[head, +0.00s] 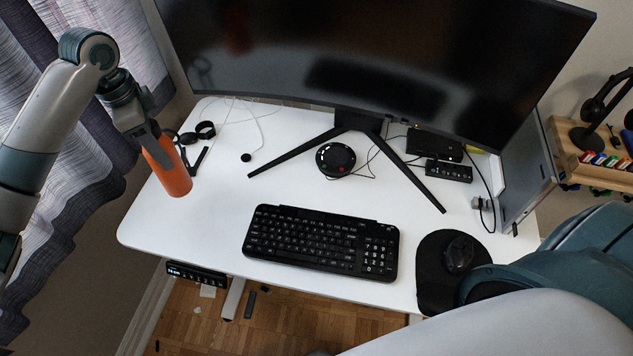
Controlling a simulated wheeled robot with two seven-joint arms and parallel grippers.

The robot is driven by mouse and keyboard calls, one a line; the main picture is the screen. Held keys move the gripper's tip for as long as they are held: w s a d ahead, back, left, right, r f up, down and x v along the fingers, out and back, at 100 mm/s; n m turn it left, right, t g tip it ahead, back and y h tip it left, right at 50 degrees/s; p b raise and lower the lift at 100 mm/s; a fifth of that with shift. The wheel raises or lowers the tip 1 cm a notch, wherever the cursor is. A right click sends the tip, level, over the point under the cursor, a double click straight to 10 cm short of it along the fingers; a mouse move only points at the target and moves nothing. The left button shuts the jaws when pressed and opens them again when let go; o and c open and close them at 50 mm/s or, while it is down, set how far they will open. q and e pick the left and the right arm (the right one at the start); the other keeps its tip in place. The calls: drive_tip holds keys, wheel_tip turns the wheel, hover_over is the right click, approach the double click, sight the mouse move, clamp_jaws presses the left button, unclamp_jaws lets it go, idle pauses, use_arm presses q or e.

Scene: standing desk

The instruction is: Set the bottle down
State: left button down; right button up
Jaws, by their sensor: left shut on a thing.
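An orange bottle (169,171) is upright at the left side of the white desk (210,235). My left gripper (151,138) comes down from above and is shut on the upper part of the bottle, hiding its top. The bottle's base shows at or just over the desktop; I cannot tell whether it touches. My right arm fills the lower right corner, and its gripper is not in view.
A black keyboard (321,243) lies mid-desk. A mouse (458,256) sits on a black pad (432,275). A monitor (370,65) stands behind a round black device (335,159). A watch-like band (205,130) and cables lie behind the bottle. The front left desktop is clear.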

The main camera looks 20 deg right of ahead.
use_arm(q)
drive_tip(key=shift+r, duration=0.25)
use_arm(e)
drive_tip(key=shift+s, duration=0.2)
drive_tip(key=shift+a, duration=0.25)
use_arm(q)
drive_tip(key=shift+a, duration=0.1)
